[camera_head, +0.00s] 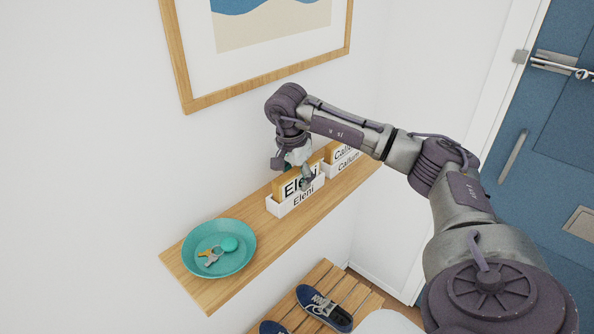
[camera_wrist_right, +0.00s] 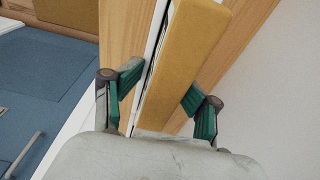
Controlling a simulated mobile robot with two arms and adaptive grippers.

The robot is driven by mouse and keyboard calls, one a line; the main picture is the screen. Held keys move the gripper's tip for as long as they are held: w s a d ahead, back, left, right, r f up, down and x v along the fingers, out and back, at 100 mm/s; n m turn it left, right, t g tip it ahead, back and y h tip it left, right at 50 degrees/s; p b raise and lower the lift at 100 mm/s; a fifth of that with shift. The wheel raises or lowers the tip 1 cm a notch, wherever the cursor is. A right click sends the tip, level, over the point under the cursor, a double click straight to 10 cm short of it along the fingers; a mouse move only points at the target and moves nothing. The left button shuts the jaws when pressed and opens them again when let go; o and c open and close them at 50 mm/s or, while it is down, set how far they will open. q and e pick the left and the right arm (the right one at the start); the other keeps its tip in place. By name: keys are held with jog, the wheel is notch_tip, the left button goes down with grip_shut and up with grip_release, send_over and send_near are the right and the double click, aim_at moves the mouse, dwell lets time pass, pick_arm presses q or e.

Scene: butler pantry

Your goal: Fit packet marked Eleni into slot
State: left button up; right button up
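The packet marked Eleni (camera_head: 290,188), tan with a white label, stands in a white holder marked Eleni (camera_head: 283,209) on the wooden shelf. How deep it sits is partly hidden by my gripper. My right gripper (camera_head: 297,174) is over the packet, pointing down. In the right wrist view the packet's tan edge (camera_wrist_right: 185,60) lies between the two fingers (camera_wrist_right: 162,98). The fingers are spread, with a gap showing at the left finger; whether the right finger touches the packet is unclear. My left gripper is not in view.
A second white holder marked Callum (camera_head: 347,166), with its packet, stands just right on the shelf (camera_head: 250,278). A teal bowl (camera_head: 240,262) with keys is at the shelf's left end. A framed picture (camera_head: 268,79) hangs above. Shoes (camera_head: 323,308) lie on a slatted bench below.

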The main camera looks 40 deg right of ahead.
jog(key=r, duration=0.4)
jog(key=a+r+b, duration=0.1)
jog(key=r, duration=0.1)
jog(key=shift+w, duration=0.2)
jog(key=r, duration=0.3)
jog(key=r+p, duration=0.1)
jog(key=r, duration=0.1)
jog(key=shift+s+a+r, duration=0.1)
jog(key=shift+a+r, duration=0.05)
jog(key=shift+a, duration=0.15)
jog(key=shift+s+a+r, duration=0.1)
jog(key=shift+r, duration=0.65)
